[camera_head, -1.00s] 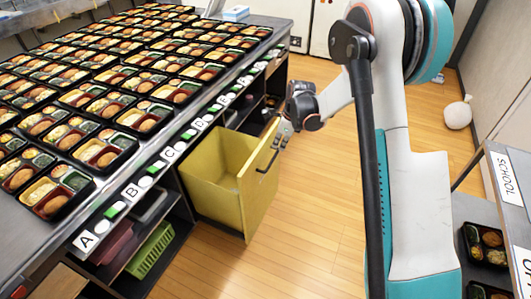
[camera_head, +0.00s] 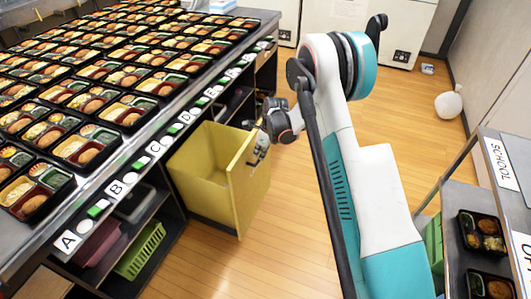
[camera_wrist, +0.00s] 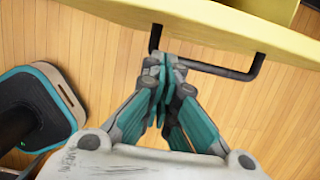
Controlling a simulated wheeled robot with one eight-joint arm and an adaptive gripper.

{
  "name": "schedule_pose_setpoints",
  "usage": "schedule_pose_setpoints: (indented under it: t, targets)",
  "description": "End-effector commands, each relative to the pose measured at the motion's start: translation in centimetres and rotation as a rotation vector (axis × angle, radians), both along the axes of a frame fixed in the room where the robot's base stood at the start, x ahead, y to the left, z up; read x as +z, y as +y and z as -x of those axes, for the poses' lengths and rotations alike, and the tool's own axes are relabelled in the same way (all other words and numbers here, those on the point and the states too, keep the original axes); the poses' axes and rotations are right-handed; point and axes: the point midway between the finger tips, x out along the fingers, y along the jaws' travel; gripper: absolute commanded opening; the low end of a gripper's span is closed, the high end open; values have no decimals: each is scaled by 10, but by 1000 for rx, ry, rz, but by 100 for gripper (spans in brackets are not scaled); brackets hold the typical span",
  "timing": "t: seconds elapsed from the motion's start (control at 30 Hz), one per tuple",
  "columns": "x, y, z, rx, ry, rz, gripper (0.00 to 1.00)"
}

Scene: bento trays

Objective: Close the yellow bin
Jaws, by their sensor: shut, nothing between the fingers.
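The yellow bin (camera_head: 196,184) stands pulled out from under the counter, its open top showing and its inside empty. Its front panel has a dark bar handle (camera_head: 258,154). My gripper (camera_head: 259,145) is at the bin's front, close to the handle. In the wrist view, the yellow front panel (camera_wrist: 215,22) crosses the top, and the black handle (camera_wrist: 225,72) sticks out from it. My gripper's fingers (camera_wrist: 164,64) are together and empty beside the left end of the handle. I cannot tell whether they touch it.
The counter (camera_head: 262,17) holds many filled bento trays, with lettered labels along its edge. A green basket (camera_head: 140,250) sits on the shelf below. A shelf marked SCHOOL (camera_head: 502,163) stands at the right. A white sack (camera_head: 448,103) lies on the floor. Wooden floor is open around the bin.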

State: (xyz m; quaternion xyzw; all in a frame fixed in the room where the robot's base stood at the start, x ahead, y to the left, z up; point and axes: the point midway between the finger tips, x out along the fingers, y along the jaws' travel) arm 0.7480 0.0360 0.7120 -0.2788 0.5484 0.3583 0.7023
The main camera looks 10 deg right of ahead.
Motion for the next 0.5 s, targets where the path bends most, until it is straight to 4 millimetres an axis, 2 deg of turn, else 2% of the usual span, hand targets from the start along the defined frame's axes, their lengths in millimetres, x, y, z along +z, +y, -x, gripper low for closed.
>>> schedule_pose_setpoints:
  t: [0.2,0.5]
  targets:
    - [-1,17,-12,1,0,1,0]
    - [1,20,-14,0,1,1,0]
